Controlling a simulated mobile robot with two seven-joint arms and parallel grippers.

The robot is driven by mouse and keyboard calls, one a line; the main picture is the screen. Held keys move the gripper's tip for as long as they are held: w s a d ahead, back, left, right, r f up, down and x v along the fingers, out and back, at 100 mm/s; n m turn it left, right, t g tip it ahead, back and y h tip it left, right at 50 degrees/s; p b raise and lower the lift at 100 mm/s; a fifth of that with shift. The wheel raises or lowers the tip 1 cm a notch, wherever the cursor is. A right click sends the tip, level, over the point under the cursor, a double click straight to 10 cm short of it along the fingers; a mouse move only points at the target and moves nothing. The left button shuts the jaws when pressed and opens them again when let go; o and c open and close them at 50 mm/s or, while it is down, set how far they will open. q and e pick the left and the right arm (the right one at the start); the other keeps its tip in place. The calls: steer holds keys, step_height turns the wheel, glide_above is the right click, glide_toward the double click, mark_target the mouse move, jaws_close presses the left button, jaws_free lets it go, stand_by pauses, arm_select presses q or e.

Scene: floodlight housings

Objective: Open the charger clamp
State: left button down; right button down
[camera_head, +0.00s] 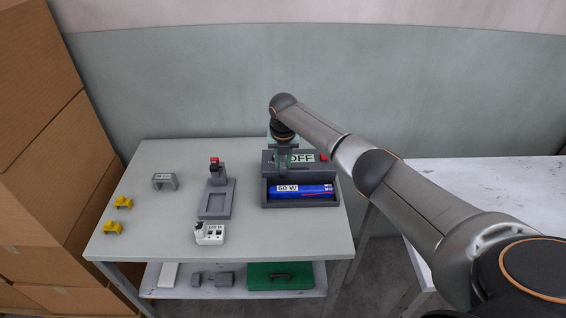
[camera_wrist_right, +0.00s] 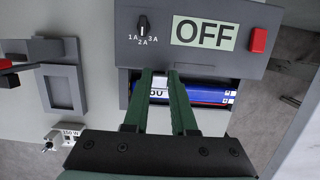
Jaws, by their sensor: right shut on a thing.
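The charger (camera_head: 268,170) is a grey box at the back right of the table. In the right wrist view its panel (camera_wrist_right: 195,55) carries an OFF display, a dial marked 1A to 3A and a red button. A blue 60 W battery (camera_head: 310,191) lies in the slot along its front; it also shows in the right wrist view (camera_wrist_right: 212,96). My right gripper (camera_wrist_right: 161,72) reaches down over the charger. Its green fingers are shut on a part at the panel's slot-side edge, apparently the charger clamp, which the fingers mostly hide. My left gripper is not in view.
A grey fixture with a red-topped post (camera_head: 215,200) stands left of the charger. Cardboard boxes (camera_head: 40,130) stand at left; another table (camera_head: 480,190) is at right.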

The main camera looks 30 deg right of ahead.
stand_by(0.3)
steer(key=c, duration=0.7)
jaws_free()
steer(key=v, duration=1.2)
steer(key=shift+r, duration=0.2)
steer(key=shift+a+f, duration=0.1)
steer(key=shift+a, duration=0.05)
